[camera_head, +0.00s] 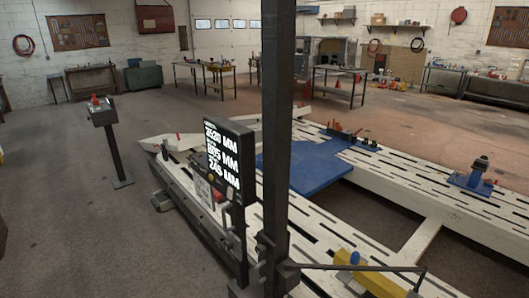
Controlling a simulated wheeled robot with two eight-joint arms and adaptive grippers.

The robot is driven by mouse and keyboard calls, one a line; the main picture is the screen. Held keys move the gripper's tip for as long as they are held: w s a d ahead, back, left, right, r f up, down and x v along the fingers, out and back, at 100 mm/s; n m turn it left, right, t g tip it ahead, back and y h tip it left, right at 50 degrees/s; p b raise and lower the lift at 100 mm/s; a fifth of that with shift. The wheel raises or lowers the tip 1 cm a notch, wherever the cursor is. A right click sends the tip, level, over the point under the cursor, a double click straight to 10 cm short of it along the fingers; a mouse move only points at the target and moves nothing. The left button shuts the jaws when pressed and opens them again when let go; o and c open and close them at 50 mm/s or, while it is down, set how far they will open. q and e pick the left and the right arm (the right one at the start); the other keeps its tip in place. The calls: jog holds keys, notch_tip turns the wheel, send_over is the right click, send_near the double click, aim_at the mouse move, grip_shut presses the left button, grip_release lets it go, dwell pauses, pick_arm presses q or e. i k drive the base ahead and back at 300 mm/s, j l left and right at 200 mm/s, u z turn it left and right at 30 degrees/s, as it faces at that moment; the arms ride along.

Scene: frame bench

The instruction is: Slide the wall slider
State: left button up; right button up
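I cannot make out with certainty which thing is the wall slider. A dark upright post (277,130) stands in front of me and runs out of the top of the view. A black display panel (229,160) with white figures in MM stands just left of the post. A grey pedestal (116,150) with a red part on top stands on the floor at the left. Neither of my grippers shows in the head view.
A white slotted frame bench (325,245) with a blue plate (305,160) fills the middle and right. A yellow part (372,284) lies at the bottom right. Worktables (205,70) line the back. The floor at the left is clear around the pedestal.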

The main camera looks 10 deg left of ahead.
aim_at(266, 266)
jog(key=k+j, duration=0.1)
jog(key=j, duration=0.3)
jog(key=k+j+u, duration=0.15)
jog(key=j, duration=0.25)
jog(key=k+j, duration=0.1)
jog(key=j, duration=0.35)
jog(key=u, duration=0.05)
